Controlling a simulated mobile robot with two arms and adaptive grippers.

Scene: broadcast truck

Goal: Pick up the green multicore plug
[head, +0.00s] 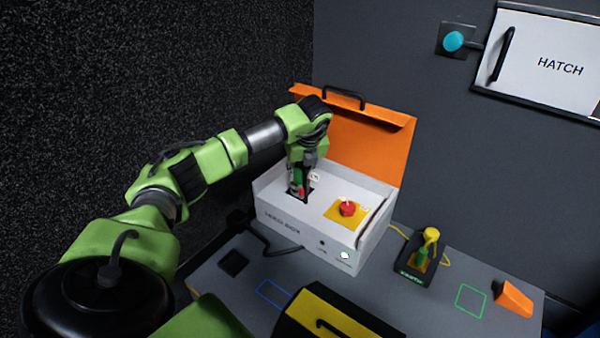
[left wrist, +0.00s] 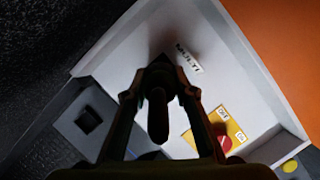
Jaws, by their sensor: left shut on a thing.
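The green multicore plug (head: 297,174) is between the fingers of my left gripper (head: 299,190), over the dark opening in the top of the white box (head: 328,239). A small red part shows low between the fingers. In the left wrist view the plug (left wrist: 157,116) looks dark, and the fingers close around it from both sides. A label beside the opening looks like "MULTI". I cannot tell whether the plug's end is in the opening or just above it. My right gripper is not in view.
The box's orange lid (head: 365,140) stands open behind. A red knob (head: 347,208) sits on a yellow plate on the box top. A dark stand with a yellow-topped thing (head: 430,236) and an orange wedge (head: 513,298) are on the grey bench to the right. A yellow-black case (head: 330,314) is in front.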

